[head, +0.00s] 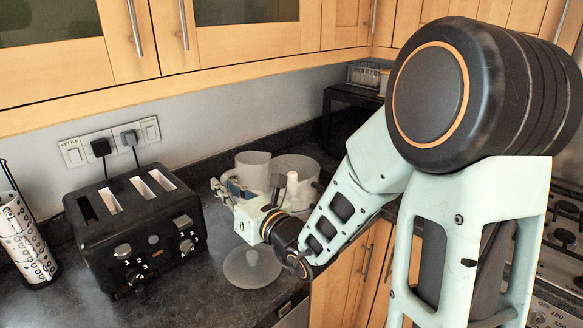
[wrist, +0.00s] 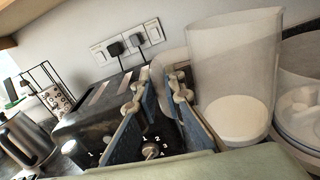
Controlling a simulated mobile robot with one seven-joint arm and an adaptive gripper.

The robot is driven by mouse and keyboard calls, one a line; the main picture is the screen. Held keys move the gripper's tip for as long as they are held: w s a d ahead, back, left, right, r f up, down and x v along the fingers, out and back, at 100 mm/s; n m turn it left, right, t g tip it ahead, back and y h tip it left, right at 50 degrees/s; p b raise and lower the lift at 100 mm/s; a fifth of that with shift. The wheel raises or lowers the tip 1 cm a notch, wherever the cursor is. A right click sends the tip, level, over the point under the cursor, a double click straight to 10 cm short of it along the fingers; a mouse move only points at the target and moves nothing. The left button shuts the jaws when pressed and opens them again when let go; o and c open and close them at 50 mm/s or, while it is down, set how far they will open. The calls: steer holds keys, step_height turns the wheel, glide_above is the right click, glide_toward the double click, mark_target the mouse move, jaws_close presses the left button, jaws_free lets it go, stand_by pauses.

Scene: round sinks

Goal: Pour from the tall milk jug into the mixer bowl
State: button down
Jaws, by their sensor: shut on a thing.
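The tall milk jug (wrist: 235,50) is a pale translucent cylinder, with white milk low inside it. It stands close to upright, right of my fingers in the wrist view, and shows behind my gripper in the head view (head: 254,165). My gripper (head: 232,188) is shut on the jug at its left side; its two fingers (wrist: 160,82) show in the wrist view, but the grasped part is largely hidden. The mixer bowl (head: 300,163), wide and translucent, is just right of the jug. It shows partly at the right edge of the wrist view (wrist: 300,82).
A black toaster (head: 135,225) stands left of my gripper. A pale translucent disc (head: 252,272) lies on the dark counter in front. A kettle (wrist: 25,140) and a patterned holder (head: 25,240) are at the left. Wall sockets (head: 110,141) and upper cabinets border the space.

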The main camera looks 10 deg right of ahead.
steer(key=shift+n, duration=0.6)
steer(key=shift+s+a+f, duration=0.1)
steer(key=shift+a+f, duration=0.05)
steer(key=shift+f, duration=1.1)
steer(key=shift+s+a+f, duration=0.1)
steer(key=shift+a+f, duration=0.05)
steer(key=shift+f, duration=1.1)
